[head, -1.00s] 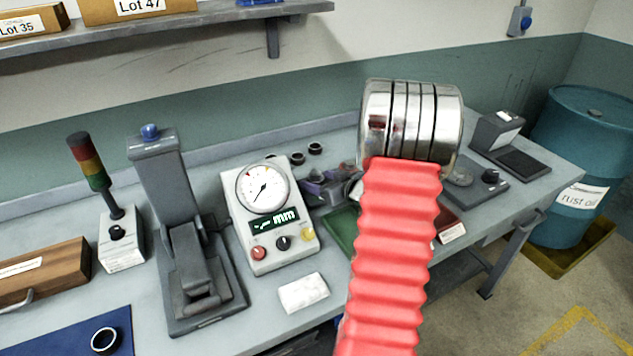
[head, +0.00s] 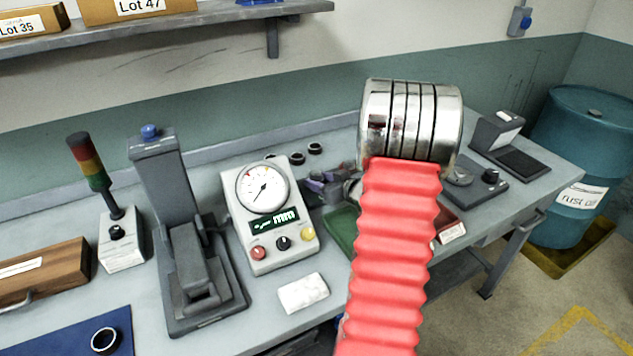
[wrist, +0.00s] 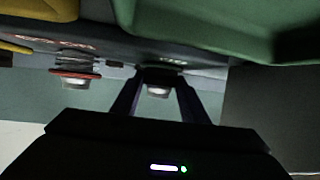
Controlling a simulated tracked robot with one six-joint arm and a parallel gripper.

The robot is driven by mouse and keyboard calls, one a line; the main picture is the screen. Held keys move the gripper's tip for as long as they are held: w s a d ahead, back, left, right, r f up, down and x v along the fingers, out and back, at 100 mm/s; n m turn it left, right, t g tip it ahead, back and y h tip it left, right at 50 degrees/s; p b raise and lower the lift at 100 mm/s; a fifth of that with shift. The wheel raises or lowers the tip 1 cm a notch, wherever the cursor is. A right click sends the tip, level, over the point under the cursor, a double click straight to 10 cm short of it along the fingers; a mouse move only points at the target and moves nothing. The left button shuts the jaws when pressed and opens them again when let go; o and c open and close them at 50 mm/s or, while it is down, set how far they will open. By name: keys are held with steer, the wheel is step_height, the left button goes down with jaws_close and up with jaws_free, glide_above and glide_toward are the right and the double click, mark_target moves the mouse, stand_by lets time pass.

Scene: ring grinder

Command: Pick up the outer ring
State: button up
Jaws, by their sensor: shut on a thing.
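My gripper (head: 324,184) is partly hidden behind my red-sleeved arm in the head view, just right of the gauge box. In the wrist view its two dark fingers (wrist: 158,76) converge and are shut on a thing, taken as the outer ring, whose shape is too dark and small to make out. A metal ring (head: 105,341) lies apart on the blue mat (head: 60,335) at the lower left. Several small dark rings (head: 297,158) sit behind the gauge box.
The gauge box (head: 270,225) stands close left of my gripper, and a grey press-like stand (head: 180,230) is farther left. A green tray (head: 341,226) lies below my gripper. A white block (head: 303,292) lies in front of the gauge box. A blue drum (head: 585,150) stands at right.

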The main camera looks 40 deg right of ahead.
steer(key=c, duration=0.4)
steer(key=shift+c, duration=0.2)
steer(key=shift+r, duration=0.15)
step_height(320, 180, up, 10)
steer(key=shift+s+a, duration=0.1)
steer(key=shift+a, duration=0.05)
stand_by(0.7)
